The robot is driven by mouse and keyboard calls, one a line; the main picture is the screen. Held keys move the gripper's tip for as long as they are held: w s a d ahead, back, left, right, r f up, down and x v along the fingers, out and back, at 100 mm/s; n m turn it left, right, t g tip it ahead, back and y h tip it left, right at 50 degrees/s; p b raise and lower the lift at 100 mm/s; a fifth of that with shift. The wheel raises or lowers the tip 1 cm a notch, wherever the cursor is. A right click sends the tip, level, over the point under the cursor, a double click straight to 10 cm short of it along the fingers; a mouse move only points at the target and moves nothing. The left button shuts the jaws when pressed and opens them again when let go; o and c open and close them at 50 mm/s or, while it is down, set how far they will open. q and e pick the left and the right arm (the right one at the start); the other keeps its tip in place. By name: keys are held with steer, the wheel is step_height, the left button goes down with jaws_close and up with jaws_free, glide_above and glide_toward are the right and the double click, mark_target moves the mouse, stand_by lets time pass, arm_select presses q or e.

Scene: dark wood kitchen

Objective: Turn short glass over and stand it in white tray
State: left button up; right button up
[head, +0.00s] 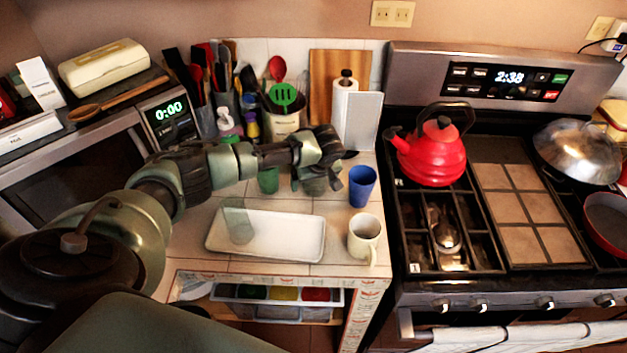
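A see-through greyish glass (238,226) stands at the left end of the white tray (290,252), its lower part within the tray. I cannot tell which end of the glass is up. The tray is a shallow rectangle on the tiled counter. My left arm reaches in from the left above the counter. My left gripper (320,182) is behind the tray, to the right of and apart from the glass. Its fingers are dark and blend together, so its opening and anything between them are unclear. My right gripper is out of view.
A blue cup (362,186) and a white mug (364,238) stand right of the tray. A green cup (268,180) is partly under my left arm. Utensil holders (285,122) and a paper towel roll (344,105) stand behind. The stove with a red kettle (432,155) is right.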

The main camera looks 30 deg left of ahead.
arm_select(q)
steer(key=c, duration=1.4)
steer(key=shift+r, duration=0.1)
steer(key=shift+c, duration=1.1)
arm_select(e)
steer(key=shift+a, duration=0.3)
